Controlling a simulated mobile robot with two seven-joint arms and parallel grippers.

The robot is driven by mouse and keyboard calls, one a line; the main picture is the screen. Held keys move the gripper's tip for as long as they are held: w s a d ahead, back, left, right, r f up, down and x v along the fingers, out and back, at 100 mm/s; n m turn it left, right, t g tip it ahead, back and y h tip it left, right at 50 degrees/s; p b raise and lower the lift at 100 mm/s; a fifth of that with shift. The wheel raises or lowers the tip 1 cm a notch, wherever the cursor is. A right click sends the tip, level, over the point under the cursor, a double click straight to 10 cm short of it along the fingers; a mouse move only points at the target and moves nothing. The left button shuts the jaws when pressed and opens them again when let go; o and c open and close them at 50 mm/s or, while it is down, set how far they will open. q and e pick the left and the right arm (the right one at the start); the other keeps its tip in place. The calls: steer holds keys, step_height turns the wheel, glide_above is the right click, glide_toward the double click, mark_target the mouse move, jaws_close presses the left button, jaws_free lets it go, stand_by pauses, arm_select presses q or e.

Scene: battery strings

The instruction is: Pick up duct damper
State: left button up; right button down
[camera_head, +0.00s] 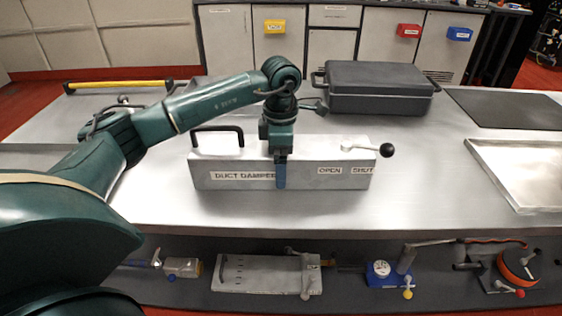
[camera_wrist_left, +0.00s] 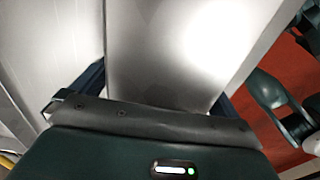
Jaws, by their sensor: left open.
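The duct damper (camera_head: 225,176) is a long pale metal box on the grey table, labelled DUCT DAMPER, OPEN and SHUT. It has a black handle (camera_head: 217,130) on top at the left and a lever with a black ball (camera_head: 386,150) at the right. My left gripper (camera_head: 280,165) points down over the middle of the box, with a blue finger in front of its front face. In the left wrist view the open fingers straddle the box (camera_wrist_left: 170,50), one on each side. Whether they touch it cannot be told. The far finger is hidden in the head view.
A dark grey case (camera_head: 378,85) stands behind on the right of the table (camera_head: 430,190). A black mat (camera_head: 510,108) and a metal tray (camera_head: 520,175) lie farther right. A yellow bar (camera_head: 118,86) is at the back left. Several devices sit on a lower shelf in front.

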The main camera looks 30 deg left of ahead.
arm_select(q)
steer(key=shift+f, duration=0.5)
steer(key=c, duration=1.5)
steer(key=shift+w+r, duration=0.1)
steer(key=shift+r, duration=0.1)
steer(key=shift+c, duration=1)
